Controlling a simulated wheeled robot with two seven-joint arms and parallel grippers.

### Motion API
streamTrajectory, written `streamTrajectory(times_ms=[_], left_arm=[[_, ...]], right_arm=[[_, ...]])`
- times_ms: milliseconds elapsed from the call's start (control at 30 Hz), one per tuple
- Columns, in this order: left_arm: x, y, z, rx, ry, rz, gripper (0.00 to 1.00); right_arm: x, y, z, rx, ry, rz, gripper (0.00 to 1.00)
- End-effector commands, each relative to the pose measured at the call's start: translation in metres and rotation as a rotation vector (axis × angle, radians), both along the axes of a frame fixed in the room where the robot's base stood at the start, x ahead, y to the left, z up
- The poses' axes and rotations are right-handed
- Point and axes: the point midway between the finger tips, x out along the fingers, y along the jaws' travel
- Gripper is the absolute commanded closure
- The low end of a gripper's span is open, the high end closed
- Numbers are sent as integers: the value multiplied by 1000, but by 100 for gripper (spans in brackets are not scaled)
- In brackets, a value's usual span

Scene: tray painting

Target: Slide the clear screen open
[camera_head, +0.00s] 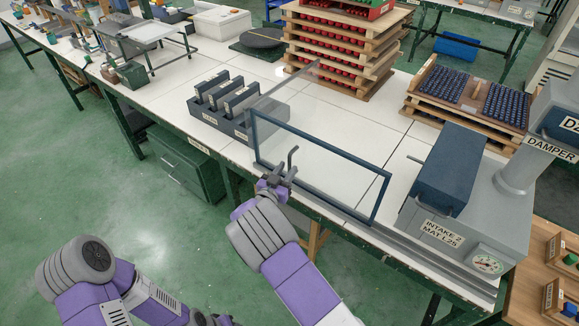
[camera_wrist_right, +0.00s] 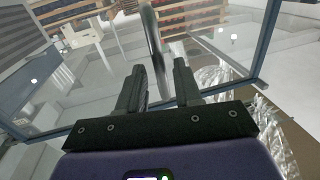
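The clear screen is a see-through pane in a dark blue frame (camera_head: 318,150). It stands upright along the front edge of the white table. A grey bar handle (camera_head: 292,158) sits on its near side toward the left. My right gripper (camera_head: 277,180) is at this handle. In the right wrist view, the handle (camera_wrist_right: 155,45) runs down between the two fingers of my right gripper (camera_wrist_right: 158,85). The fingers stand apart with a gap beside the bar, so they look open around it. My left arm shows at the lower left, but its gripper is out of view.
A dark rack labelled CLEAN (camera_head: 215,118) stands left of the screen. A grey intake machine with a dark blue box (camera_head: 447,170) and gauge stands right. Stacked trays of red pieces (camera_head: 340,50) and a tray of blue pieces (camera_head: 465,90) are behind. The tabletop behind the pane is mostly clear.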

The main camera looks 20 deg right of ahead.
Motion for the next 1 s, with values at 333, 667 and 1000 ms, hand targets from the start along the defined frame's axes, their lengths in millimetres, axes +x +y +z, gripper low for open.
streamTrajectory(times_ms=[333,667,1000], left_arm=[[0,0,-4,0,0,0,57],[0,0,-4,0,0,0,57],[0,0,-4,0,0,0,57]], right_arm=[[21,-19,0,0,1,1,66],[21,-18,0,1,2,2,86],[21,-18,-1,1,2,2,100]])
